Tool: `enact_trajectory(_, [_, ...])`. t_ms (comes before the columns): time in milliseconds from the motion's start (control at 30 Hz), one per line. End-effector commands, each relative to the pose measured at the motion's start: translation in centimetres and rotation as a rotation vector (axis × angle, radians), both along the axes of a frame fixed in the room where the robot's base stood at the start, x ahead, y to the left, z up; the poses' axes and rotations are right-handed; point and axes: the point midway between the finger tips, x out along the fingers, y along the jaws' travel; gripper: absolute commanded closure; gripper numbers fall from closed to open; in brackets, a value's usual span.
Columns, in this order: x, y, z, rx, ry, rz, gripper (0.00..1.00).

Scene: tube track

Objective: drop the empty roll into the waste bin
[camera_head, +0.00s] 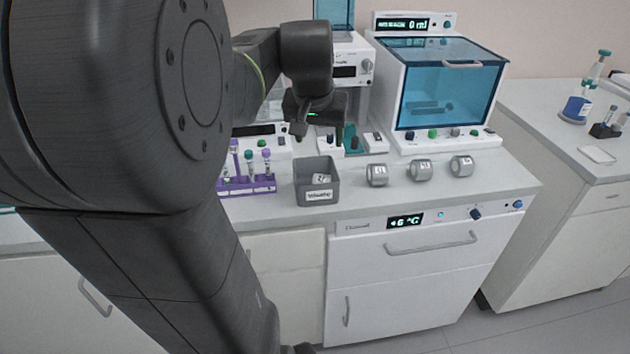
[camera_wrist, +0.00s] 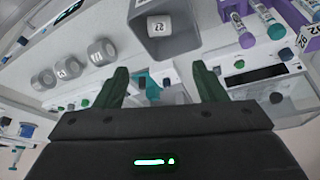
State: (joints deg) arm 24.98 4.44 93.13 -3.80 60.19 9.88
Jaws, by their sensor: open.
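The grey square waste bin (camera_head: 301,190) stands on the bench near its front edge, with a white label on its front. A small white roll (camera_head: 321,178) with dark marks lies inside it. In the wrist view the bin (camera_wrist: 184,43) is at the top, and the roll (camera_wrist: 158,25) lies on its floor, touching no finger. My gripper (camera_head: 320,132) is above and behind the bin in the head view. In the wrist view my gripper (camera_wrist: 160,74) has its green fingers apart, with nothing between them.
Three grey rolls (camera_head: 421,170) stand in a row right of the bin. A purple rack (camera_head: 250,185) with capped tubes stands close on its left. Small devices and a blue-windowed cabinet (camera_head: 450,85) are behind. A strip of bench in front of the cabinet is clear.

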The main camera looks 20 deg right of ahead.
Motion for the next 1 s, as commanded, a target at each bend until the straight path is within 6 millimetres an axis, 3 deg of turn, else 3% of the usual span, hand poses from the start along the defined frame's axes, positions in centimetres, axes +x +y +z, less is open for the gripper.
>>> enact_trajectory(200, [-1.1,0.7,3.3,0.000,-0.002,0.000,0.36])
enact_trajectory(567, [-1.4,0.9,4.1,0.000,0.000,0.000,0.36])
enact_trajectory(767, [-1.1,0.7,3.1,0.001,0.004,0.000,0.36])
enact_trajectory(1000, [0.1,-0.1,-0.8,0.003,0.006,0.000,0.36])
